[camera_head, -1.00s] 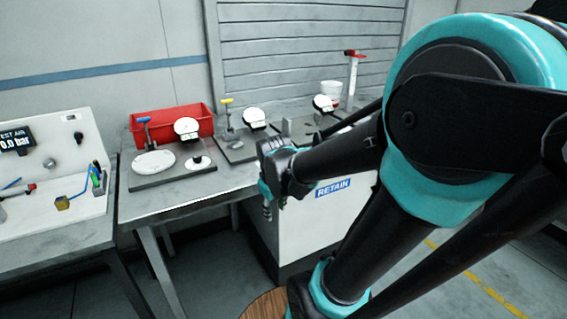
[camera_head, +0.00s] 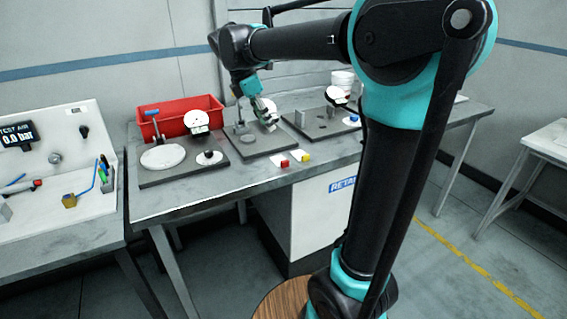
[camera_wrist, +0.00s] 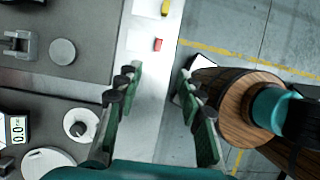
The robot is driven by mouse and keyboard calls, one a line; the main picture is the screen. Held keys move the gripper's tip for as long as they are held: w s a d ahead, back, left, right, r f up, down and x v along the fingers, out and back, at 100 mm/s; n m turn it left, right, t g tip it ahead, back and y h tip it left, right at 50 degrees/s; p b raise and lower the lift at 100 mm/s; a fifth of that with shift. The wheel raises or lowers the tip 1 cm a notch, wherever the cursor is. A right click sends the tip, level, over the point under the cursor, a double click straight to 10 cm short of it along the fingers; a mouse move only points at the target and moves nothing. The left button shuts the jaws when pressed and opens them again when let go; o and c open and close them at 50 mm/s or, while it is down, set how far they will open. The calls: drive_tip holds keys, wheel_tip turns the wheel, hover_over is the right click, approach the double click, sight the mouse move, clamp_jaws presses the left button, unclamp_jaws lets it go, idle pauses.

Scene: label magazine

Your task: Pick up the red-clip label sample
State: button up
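The red-clip label sample (camera_head: 284,163) lies near the front edge of the bench, a small white piece with a red block on it. In the wrist view, its red clip (camera_wrist: 157,44) shows ahead of the fingertips, between their lines. A similar sample with a yellow clip (camera_head: 306,157) lies just right of it; it also shows at the top of the wrist view (camera_wrist: 165,8). My gripper (camera_head: 268,123) is above the bench, behind the red-clip sample and apart from it. In the wrist view, its two fingers (camera_wrist: 158,75) are spread, with nothing between them.
The test-air panel (camera_head: 58,160) stands on the left bench. The front bench strip is mostly clear.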

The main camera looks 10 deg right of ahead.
sight(285, 161)
drive_tip(key=x, duration=1.7)
drive_tip(key=shift+w+f, duration=0.1)
clamp_jaws()
